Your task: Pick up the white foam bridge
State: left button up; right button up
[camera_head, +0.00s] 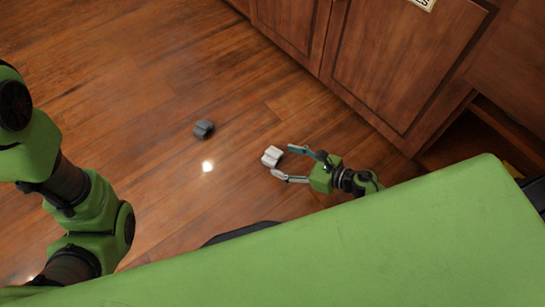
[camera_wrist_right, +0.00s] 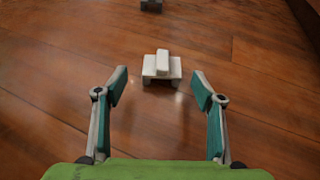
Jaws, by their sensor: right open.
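The white foam bridge (camera_head: 271,156) lies on the wood floor in the head view, just left of the fingertips of my right gripper (camera_head: 282,163). In the right wrist view the white foam bridge (camera_wrist_right: 162,68) stands ahead of and between the two fingers, with its opening facing the camera. My right gripper (camera_wrist_right: 160,88) is open and empty, its fingers spread wider than the bridge. They do not appear to touch it. My left arm shows at the left of the head view, but its gripper is not visible.
A dark grey block (camera_head: 203,129) lies on the floor farther left; it also shows at the top of the right wrist view (camera_wrist_right: 151,5). Wooden cabinet doors (camera_head: 380,60) rise at the upper right, with an open shelf (camera_head: 490,130) beside them. The floor around the bridge is clear.

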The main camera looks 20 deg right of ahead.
aim_at(279, 157)
jog(key=b+x, duration=0.3)
jog(key=x, duration=0.2)
jog(key=shift+w+d, duration=0.1)
jog(key=shift+d, duration=0.1)
jog(key=shift+c, duration=0.3)
jog(key=c, duration=0.8)
jog(key=shift+o, duration=0.2)
